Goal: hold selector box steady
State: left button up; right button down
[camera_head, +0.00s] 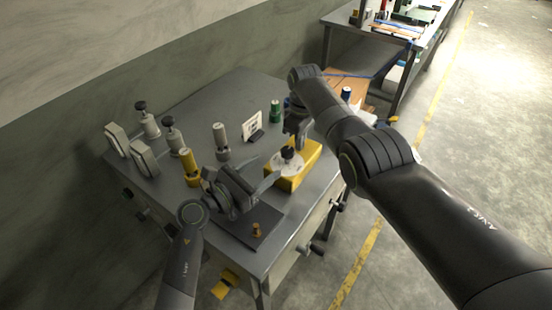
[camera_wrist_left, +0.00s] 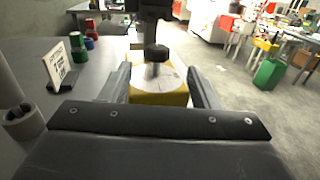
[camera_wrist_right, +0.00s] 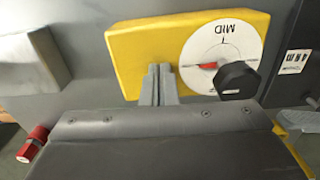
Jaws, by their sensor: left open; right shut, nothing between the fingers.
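The selector box is a yellow block (camera_head: 308,154) near the table's right edge. It has a white dial (camera_wrist_right: 211,50) and a black knob (camera_wrist_right: 237,80); the dial shows MID beside a short mark, with a red mark near its middle. My left gripper (camera_head: 254,178) is open at the box's near end. In the left wrist view its fingers stand either side of the box (camera_wrist_left: 160,98); I cannot tell whether they touch it. My right gripper (camera_wrist_right: 161,84) is shut and empty, its fingertips over the yellow face beside the dial. Contact there is unclear.
A white card sign (camera_head: 252,126) and green spool (camera_head: 275,111) stand behind the box. A yellow cylinder (camera_head: 189,166), grey posts and grey panels (camera_head: 117,139) stand to the left. A dark plate with a brass knob (camera_head: 257,229) lies near the front edge.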

pick_arm(q)
jog(key=shift+v, duration=2.25)
pick_arm(e)
jog(key=shift+s+d+f, duration=0.1)
jog(key=shift+s+f, duration=0.05)
jog(key=shift+f, duration=0.15)
pick_arm(q)
jog(key=shift+w+f, duration=0.15)
jog(key=shift+w, duration=0.1)
pick_arm(e)
jog(key=shift+w+r, duration=0.35)
jog(key=shift+r, duration=0.5)
pick_arm(q)
jog(key=shift+s, duration=0.15)
pick_arm(e)
jog(key=shift+s+r, duration=0.15)
jog(key=shift+r, duration=1.6)
jog(key=shift+r, duration=0.1)
jog(key=shift+r, duration=1.45)
jog(key=shift+r, duration=0.15)
